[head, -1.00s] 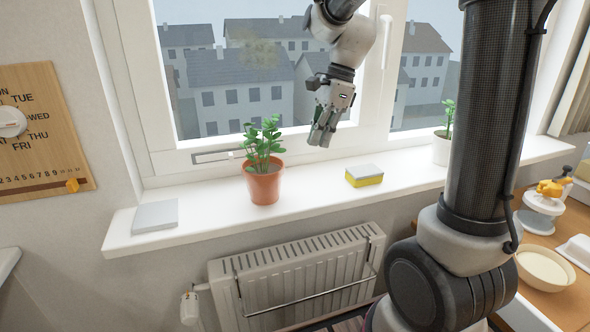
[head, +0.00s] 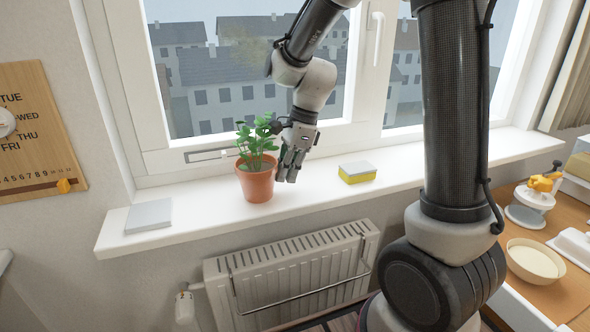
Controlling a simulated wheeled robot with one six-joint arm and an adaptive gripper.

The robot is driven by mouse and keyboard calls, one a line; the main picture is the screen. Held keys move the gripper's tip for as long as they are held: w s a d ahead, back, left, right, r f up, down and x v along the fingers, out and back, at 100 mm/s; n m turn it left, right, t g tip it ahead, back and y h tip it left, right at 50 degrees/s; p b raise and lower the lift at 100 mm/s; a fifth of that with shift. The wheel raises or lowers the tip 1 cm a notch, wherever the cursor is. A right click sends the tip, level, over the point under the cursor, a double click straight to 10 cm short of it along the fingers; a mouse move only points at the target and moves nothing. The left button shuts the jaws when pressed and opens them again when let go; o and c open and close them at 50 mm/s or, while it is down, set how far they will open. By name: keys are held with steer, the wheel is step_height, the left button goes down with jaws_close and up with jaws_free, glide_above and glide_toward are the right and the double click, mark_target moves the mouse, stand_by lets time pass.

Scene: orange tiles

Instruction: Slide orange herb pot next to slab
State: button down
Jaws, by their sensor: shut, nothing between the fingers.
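The orange herb pot (head: 257,185), a terracotta-coloured pot with a leafy green plant, stands upright on the white windowsill. The flat grey slab (head: 149,216) lies on the sill to the left of the pot, with a stretch of bare sill between them. My gripper (head: 287,178) is shut and empty, pointing down close to the right side of the pot. I cannot tell whether its fingers touch the pot. Some leaves overlap the gripper's edge.
A yellow and grey sponge (head: 357,173) lies on the windowsill (head: 200,207) to the right of my gripper. The sill's front edge drops off above a radiator (head: 290,272). The window handle and frame stand behind. A bowl (head: 535,261) is on the wooden counter at right.

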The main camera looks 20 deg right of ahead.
steer(key=shift+a, duration=0.15)
steer(key=a, duration=1.5)
steer(key=shift+w, duration=0.2)
